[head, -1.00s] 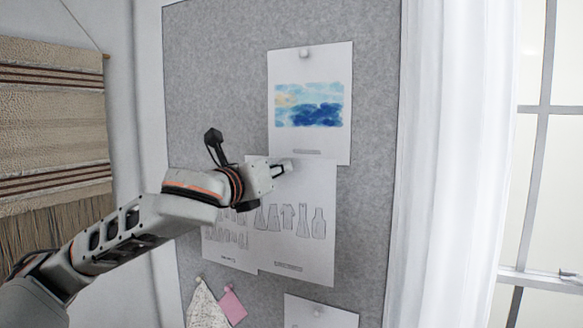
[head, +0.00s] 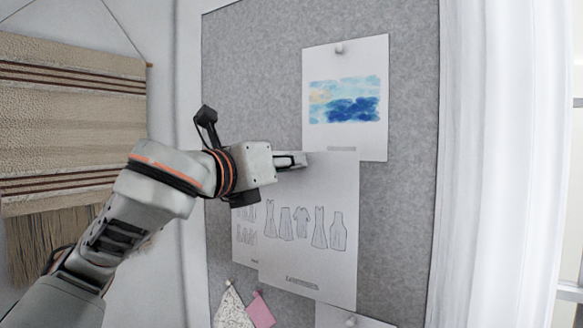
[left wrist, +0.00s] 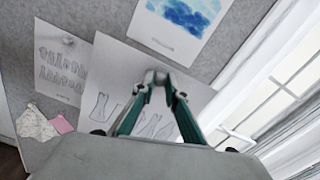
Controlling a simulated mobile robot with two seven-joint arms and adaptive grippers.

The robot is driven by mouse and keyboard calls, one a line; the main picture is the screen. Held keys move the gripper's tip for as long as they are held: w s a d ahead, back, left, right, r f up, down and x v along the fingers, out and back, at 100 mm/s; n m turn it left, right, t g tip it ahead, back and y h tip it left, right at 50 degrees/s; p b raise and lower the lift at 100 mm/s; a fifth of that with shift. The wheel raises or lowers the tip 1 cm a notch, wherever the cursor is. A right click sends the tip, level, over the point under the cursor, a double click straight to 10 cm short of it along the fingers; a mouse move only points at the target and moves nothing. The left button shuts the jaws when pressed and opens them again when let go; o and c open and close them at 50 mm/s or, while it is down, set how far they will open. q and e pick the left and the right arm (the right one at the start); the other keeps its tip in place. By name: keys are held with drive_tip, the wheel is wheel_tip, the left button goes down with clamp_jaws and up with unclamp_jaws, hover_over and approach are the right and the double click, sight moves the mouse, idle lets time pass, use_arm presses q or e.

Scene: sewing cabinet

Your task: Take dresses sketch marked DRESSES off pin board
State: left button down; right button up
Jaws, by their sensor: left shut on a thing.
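The dresses sketch (head: 308,265), a white sheet with a row of outlined garments and a small, unreadable label at its bottom, hangs in front of the grey pin board (head: 255,50). It also shows in the left wrist view (left wrist: 112,75). My left gripper (head: 300,160) is shut at the sheet's top edge, and its fingers hide the grasped spot. In the left wrist view the fingertips (left wrist: 158,76) meet over the upper part of the sheet. The sheet looks apart from the board. My right gripper is not in view.
A blue watercolour (head: 345,140) is pinned above right. Another sketch sheet (head: 244,240) is partly hidden behind the dresses sketch. Fabric swatches (head: 260,312) and a further sheet (head: 340,318) are below. A woven hanging (head: 70,120) is left, a white curtain (head: 490,150) right.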

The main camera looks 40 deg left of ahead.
use_arm(q)
drive_tip(key=s+d+b, duration=0.1)
drive_tip(key=s+b, duration=0.6)
drive_tip(key=s, duration=0.2)
drive_tip(key=shift+s+d, duration=0.3)
drive_tip(key=shift+s, duration=0.1)
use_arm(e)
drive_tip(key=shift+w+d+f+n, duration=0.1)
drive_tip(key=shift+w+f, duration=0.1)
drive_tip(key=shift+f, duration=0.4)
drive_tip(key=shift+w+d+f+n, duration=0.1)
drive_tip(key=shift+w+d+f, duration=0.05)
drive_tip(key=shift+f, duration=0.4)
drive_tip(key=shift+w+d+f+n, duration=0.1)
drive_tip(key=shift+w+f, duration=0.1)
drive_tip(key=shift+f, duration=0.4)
